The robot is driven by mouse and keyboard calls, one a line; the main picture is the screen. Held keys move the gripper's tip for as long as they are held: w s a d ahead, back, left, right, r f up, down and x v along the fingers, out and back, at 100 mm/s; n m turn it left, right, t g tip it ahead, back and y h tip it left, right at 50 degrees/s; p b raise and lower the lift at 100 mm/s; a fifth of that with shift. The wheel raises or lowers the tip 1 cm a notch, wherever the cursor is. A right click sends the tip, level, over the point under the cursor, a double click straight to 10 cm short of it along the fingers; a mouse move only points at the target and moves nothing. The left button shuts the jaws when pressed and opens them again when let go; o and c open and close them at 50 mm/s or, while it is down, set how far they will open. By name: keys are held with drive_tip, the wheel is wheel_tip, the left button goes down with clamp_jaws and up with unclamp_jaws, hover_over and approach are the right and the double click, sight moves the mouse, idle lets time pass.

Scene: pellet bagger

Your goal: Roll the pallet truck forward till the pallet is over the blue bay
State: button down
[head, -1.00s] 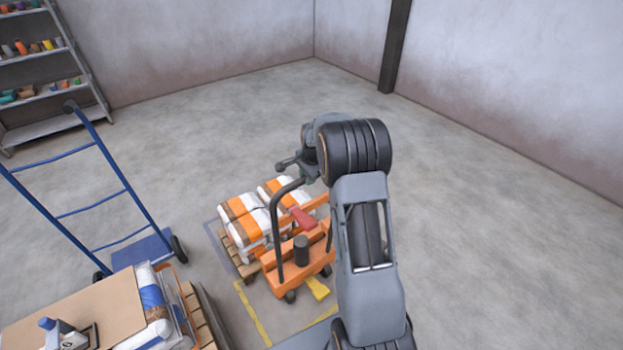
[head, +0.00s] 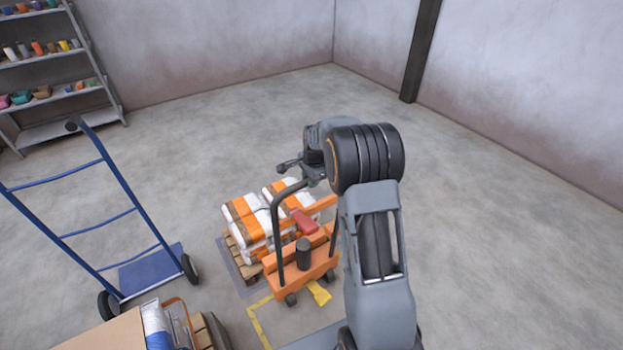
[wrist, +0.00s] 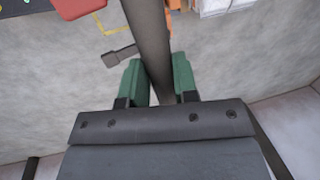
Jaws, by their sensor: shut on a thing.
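My gripper (head: 314,174) is shut on the dark handle (head: 281,235) of the orange pallet truck (head: 290,269). In the wrist view its green fingers (wrist: 159,80) sit on both sides of the dark handle bar (wrist: 150,35). The truck carries a wooden pallet (head: 241,263) loaded with white and orange bags (head: 243,209). The pallet is over the blue-grey bay (head: 232,270); a strip of the bay shows along the pallet's left and near side. The bay's far and right sides are hidden by the load and the truck.
Yellow floor lines (head: 257,328) lie in front of the bay. A blue hand truck (head: 125,185) stands to the left, with a laden pallet (head: 215,335) at the bottom left. A shelf (head: 50,75) stands at the far left. The floor beyond the bags is clear.

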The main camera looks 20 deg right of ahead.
drive_tip(key=shift+w+r, duration=0.1)
drive_tip(key=c, duration=0.9)
unclamp_jaws()
wheel_tip(320, 180, up, 14)
drive_tip(key=s+b, duration=0.1)
drive_tip(key=s, duration=0.1)
drive_tip(key=shift+s+d+f, duration=0.25)
drive_tip(key=shift+s, duration=0.15)
